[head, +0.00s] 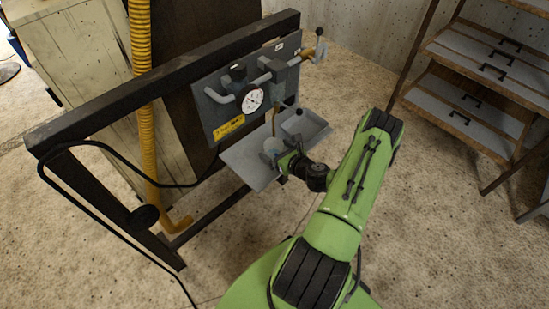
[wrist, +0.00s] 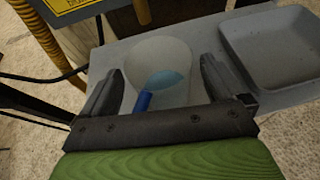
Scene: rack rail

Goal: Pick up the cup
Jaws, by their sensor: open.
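The cup (wrist: 165,56) is pale grey-white and stands upright on the grey shelf. In the wrist view its wide mouth faces me, and a blue object lies inside it. The cup (head: 273,146) also shows small in the head view, just beyond my gripper. My gripper (wrist: 167,75) is open, with one dark finger on the left of the cup and one on the right. The fingers reach alongside the cup's near part; I cannot tell whether they touch it. The cup's lower near side is hidden by the gripper's palm.
A grey tray (wrist: 275,50) sits on the shelf right of the cup. Behind stands a panel (head: 222,115) with a gauge and pipes on a dark frame (head: 100,110). A yellow hose (head: 141,60) hangs on the left. A drawer rack (head: 480,60) stands at the right.

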